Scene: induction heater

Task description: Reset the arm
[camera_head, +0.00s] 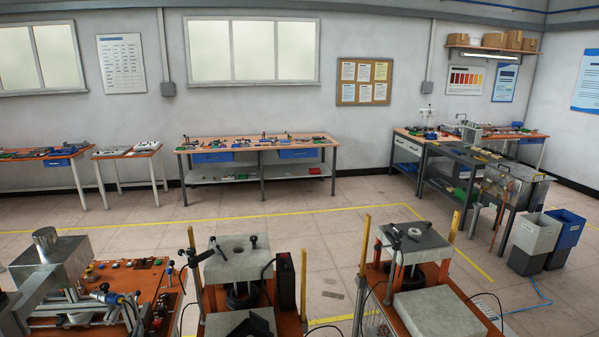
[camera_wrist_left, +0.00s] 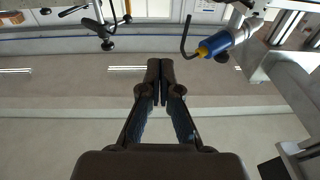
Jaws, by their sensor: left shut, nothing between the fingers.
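My left gripper (camera_head: 158,309) is small and dark in the head view, low at the left, just right of the blue-handled tool (camera_head: 108,298). Its outline is hard to separate from the dark parts around it. In the left wrist view the two black fingers (camera_wrist_left: 160,85) are together, with nothing between them. The blue handle (camera_wrist_left: 216,43) shows above and right of the fingertips, apart from them. A black lever clamp (camera_wrist_left: 103,28) shows at the upper left, also apart. My right gripper is not in view.
A metal block with a cylinder (camera_head: 47,258) stands at the left. A concrete-topped fixture (camera_head: 237,262) is in the middle, with yellow posts and black levers. A similar fixture (camera_head: 415,240) stands right. Open floor (camera_head: 330,215) lies behind, before the far workbench (camera_head: 258,144).

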